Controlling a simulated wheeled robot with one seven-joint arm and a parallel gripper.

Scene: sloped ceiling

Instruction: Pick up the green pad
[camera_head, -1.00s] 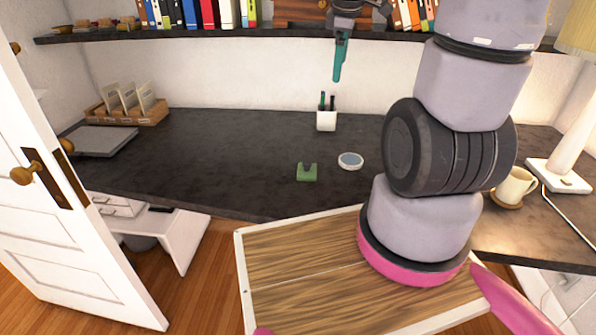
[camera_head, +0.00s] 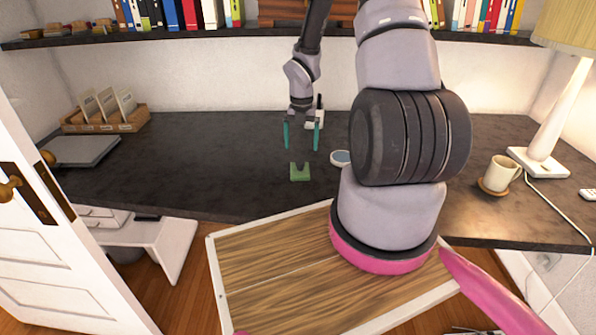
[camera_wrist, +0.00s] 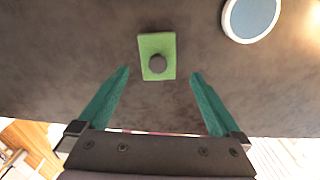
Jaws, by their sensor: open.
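The green pad (camera_head: 300,172) lies on the dark desktop near its front edge. In the wrist view the green pad (camera_wrist: 157,44) is a small rectangle with a dark round spot on its lower middle. My gripper (camera_head: 301,147) is open, fingers pointing down, above and slightly behind the pad in the head view. In the wrist view my gripper (camera_wrist: 160,72) has its two teal fingers spread wide, with the pad ahead of the gap between the tips. Nothing is between the fingers.
A round blue-topped white dish (camera_wrist: 251,17) sits right of the pad, close by; it also shows in the head view (camera_head: 340,158). A white pen cup (camera_head: 314,124) stands behind my gripper. A mug (camera_head: 500,172) and lamp (camera_head: 541,163) stand right. The desk's left middle is clear.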

